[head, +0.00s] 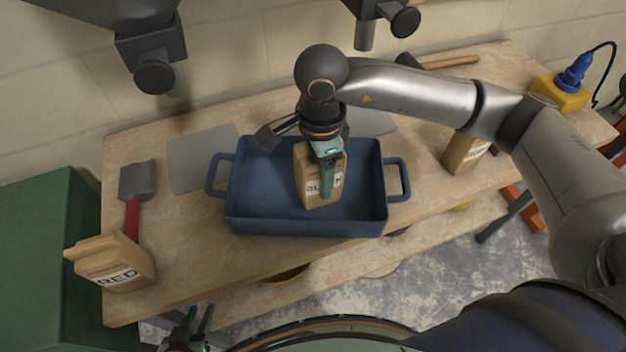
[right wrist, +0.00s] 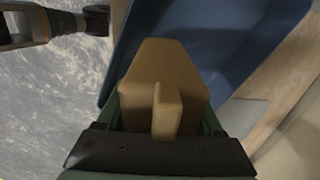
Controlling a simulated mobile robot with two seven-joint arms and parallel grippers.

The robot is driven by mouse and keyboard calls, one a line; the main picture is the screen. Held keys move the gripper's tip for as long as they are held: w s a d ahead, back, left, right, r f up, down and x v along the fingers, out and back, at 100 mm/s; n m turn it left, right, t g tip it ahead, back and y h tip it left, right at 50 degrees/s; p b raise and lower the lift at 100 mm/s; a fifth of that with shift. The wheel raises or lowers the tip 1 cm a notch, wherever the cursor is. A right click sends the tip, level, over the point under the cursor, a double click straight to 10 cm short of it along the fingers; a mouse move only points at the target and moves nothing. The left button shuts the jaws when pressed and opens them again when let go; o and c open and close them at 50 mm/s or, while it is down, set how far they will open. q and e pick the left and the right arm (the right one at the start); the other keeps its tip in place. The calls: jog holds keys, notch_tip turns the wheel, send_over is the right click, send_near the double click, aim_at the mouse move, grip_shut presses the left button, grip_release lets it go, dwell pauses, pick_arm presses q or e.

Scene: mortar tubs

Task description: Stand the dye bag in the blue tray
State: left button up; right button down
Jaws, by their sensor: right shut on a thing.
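The blue tray (head: 250,212) stands on the wooden bench, with a loop handle at each end. My right gripper (head: 328,170) is shut on a brown paper dye bag (head: 308,185), held upright inside the tray's outline. Its label starts "BL" and is partly covered by a finger. I cannot tell whether its base touches the tray floor. In the right wrist view the bag (right wrist: 165,90) fills the space between the fingers, with the blue tray (right wrist: 215,35) beyond. My left gripper (head: 190,328) is low at the bottom left, away from the tray, its fingers apart and empty.
A bag labelled RED (head: 118,268) stands at the bench's left front corner, near a red-handled scraper (head: 135,190). Another brown bag (head: 462,152) stands to the right, partly behind my arm. A grey sheet (head: 195,160) lies left of the tray. A yellow box (head: 560,95) is far right.

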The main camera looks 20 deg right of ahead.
aim_at(313, 186)
jog(key=shift+w+a+f, duration=0.25)
jog(key=shift+a+f, duration=0.05)
jog(key=shift+f, duration=0.05)
jog(key=shift+w+a+f+p, duration=0.15)
jog(key=shift+f+p, duration=0.2)
jog(key=shift+f, duration=1.45)
jog(key=shift+f, duration=0.15)
grip_release()
notch_tip(313, 186, up, 12)
jog(key=shift+r+b, duration=0.15)
jog(key=shift+b, duration=0.25)
